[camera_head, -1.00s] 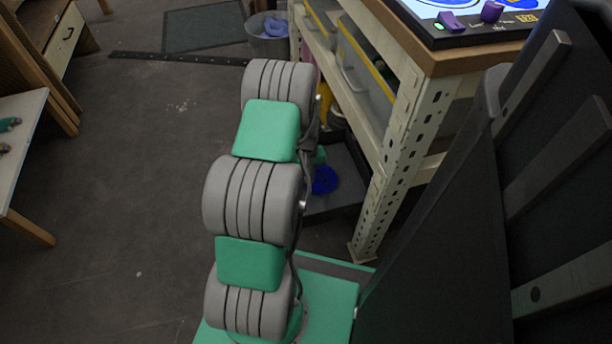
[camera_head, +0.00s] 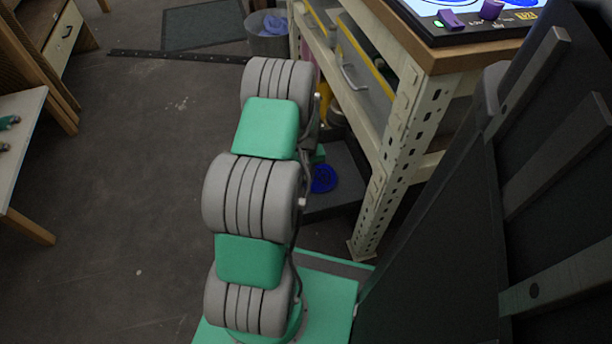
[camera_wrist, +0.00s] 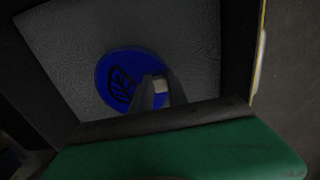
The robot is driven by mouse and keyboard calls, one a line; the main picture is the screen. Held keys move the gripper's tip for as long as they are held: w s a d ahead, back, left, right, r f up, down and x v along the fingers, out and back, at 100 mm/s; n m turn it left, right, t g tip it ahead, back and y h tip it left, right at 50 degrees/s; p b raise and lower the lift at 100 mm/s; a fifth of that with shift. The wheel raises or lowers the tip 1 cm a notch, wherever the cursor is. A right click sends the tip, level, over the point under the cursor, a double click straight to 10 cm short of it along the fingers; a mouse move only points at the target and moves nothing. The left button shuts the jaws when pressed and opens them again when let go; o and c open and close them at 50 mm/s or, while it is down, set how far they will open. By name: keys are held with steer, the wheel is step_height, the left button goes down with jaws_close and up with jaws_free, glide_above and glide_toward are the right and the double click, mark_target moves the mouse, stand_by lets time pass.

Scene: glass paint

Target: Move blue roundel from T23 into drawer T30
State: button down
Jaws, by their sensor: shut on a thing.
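The blue roundel (camera_wrist: 119,78), a disc with a dark leaf-like pattern, shows in the wrist view over a dark grey textured surface. My gripper (camera_wrist: 158,87) is shut on its right edge. In the head view the blue roundel (camera_head: 323,179) shows just right of my arm, over the dark tray (camera_head: 342,207) low beside the bench. Whether it touches the tray or is held above it I cannot tell. In the head view my arm hides most of my gripper. A grey drawer (camera_head: 372,88) with a yellow rim and metal handle is in the bench; I cannot read any label.
The bench's perforated cream leg (camera_head: 388,165) stands just right of the tray. A bin (camera_head: 268,44) with blue contents is at the back. A table (camera_head: 18,150) is at the left. Open grey floor (camera_head: 140,190) lies left of my arm.

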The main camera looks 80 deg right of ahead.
steer(key=shift+f, duration=0.2)
steer(key=c, duration=1.2)
jaws_free()
